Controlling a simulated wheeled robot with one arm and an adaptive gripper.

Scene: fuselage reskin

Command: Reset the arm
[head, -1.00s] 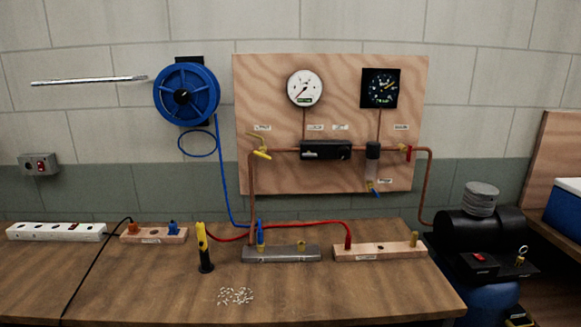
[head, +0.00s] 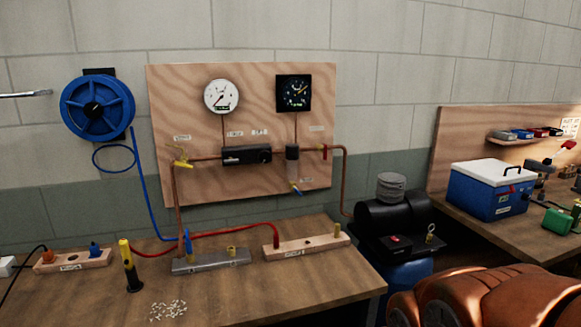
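My arm (head: 495,298) shows as orange links at the bottom right of the head view, in front of the gap between the two benches. Only its upper surfaces are in the picture. My gripper is outside the frame, so its fingers and anything in them are hidden.
A wooden bench (head: 225,290) holds a yellow-and-black tool (head: 130,265), a grey block (head: 211,262), a wooden block (head: 305,244) and small scattered pieces (head: 168,310). A black compressor (head: 392,217) stands right of it. A blue cooler (head: 492,190) sits on the right bench.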

